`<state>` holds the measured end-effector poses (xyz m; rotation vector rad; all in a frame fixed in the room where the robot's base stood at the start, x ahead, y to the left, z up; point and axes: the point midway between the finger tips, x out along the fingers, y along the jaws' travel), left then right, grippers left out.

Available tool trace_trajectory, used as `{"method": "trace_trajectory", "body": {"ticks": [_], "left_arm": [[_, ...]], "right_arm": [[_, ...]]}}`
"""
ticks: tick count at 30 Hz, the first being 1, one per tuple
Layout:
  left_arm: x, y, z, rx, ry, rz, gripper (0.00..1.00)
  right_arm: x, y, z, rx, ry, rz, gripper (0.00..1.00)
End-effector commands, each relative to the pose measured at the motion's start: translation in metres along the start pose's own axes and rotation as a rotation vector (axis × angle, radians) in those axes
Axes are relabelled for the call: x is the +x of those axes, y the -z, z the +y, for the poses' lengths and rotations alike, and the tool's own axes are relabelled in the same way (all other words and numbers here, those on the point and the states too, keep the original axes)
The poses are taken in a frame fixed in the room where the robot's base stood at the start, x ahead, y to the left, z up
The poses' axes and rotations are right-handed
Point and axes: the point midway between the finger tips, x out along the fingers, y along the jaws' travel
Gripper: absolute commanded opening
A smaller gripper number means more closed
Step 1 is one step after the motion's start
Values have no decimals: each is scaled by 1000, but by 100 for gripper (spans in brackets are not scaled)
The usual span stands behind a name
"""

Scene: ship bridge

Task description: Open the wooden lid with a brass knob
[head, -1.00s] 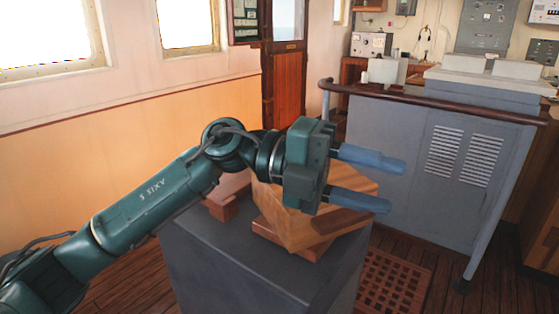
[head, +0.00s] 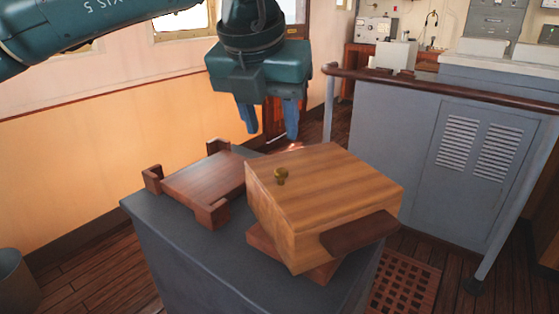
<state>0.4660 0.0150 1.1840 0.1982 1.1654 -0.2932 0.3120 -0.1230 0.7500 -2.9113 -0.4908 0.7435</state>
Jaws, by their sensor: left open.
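A light wooden box stands on the grey pedestal, and its wooden lid (head: 325,183) lies flat on top. A small brass knob (head: 281,176) stands up from the lid near its left edge. A dark wooden handle (head: 358,233) sticks out from the box's front side. My left gripper (head: 270,133) hangs above and behind the box, a little left of the knob, with its two blue fingers pointing down. My right gripper is not in view.
A dark wooden tray with raised corners (head: 204,183) sits left of the box on the grey pedestal (head: 210,265). A grey console with a wooden rail (head: 437,150) stands behind right. A bin (head: 16,285) is at lower left. The air above the lid is clear.

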Motion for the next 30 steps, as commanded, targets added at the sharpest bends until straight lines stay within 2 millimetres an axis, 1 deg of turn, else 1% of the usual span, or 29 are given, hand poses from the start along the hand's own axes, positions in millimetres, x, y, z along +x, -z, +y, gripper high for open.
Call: {"method": "trace_trajectory", "body": {"ticks": [1,6,9,13,18,26,30], "left_arm": [[12,1,0,1,0,4,42],[48,1,0,2,1,5,42],[66,1,-1,2,1,4,42],[82,0,-1,2,2,2,42],[92,0,-1,2,3,1,42],[93,0,-1,2,3,1,42],[92,0,-1,2,3,1,32]], "right_arm": [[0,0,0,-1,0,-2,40],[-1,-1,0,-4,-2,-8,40],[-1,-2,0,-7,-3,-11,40],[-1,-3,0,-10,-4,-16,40],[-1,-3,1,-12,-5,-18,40],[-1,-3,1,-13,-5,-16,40],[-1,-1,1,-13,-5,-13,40]]}}
